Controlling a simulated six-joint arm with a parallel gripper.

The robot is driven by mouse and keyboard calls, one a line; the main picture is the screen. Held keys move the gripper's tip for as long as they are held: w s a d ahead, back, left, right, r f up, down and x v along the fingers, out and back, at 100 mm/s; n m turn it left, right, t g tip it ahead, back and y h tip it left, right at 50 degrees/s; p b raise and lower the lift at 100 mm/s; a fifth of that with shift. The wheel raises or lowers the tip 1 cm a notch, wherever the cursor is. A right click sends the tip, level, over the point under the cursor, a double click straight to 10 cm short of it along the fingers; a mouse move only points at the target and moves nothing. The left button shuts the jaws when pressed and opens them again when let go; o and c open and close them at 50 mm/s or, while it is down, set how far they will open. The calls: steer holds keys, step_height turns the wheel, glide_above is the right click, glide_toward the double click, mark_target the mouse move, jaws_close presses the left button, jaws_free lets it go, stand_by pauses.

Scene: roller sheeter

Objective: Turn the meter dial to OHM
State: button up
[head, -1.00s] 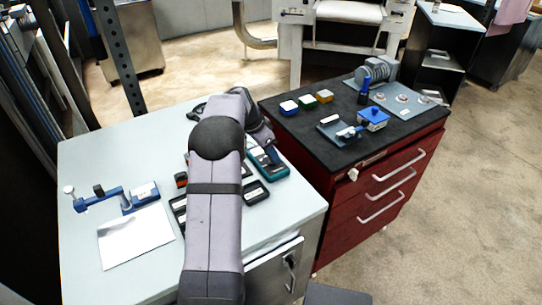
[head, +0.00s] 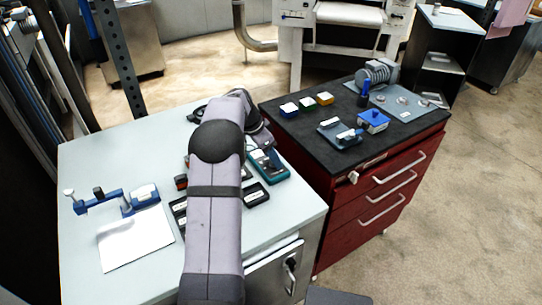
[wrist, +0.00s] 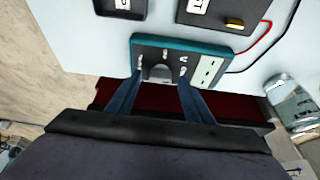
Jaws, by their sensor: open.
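The meter (wrist: 207,68) is a teal-edged box with a dark face and a pale panel at its right end in the wrist view; in the head view the meter (head: 274,170) lies on the pale table beside my arm. Its grey round dial (wrist: 160,72) shows between my finger tips, with white marks around it, one of them a V. I cannot read where the dial points. My gripper (wrist: 160,80) is open, its two blue fingers on either side of the dial; contact cannot be told. In the head view my arm hides the fingers.
Dark labelled boxes (wrist: 208,12) lie near the meter, and a red lead (wrist: 258,42) and a dark lead run from them. A blue clamp-like tool (head: 110,198) and a white sheet (head: 135,238) lie at the table's left. A red drawer cabinet (head: 375,200) stands to the right.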

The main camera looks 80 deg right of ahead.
steer(key=b+v, duration=0.1)
steer(key=v, duration=0.6)
steer(key=shift+b, duration=0.35)
steer(key=shift+a+r, duration=0.1)
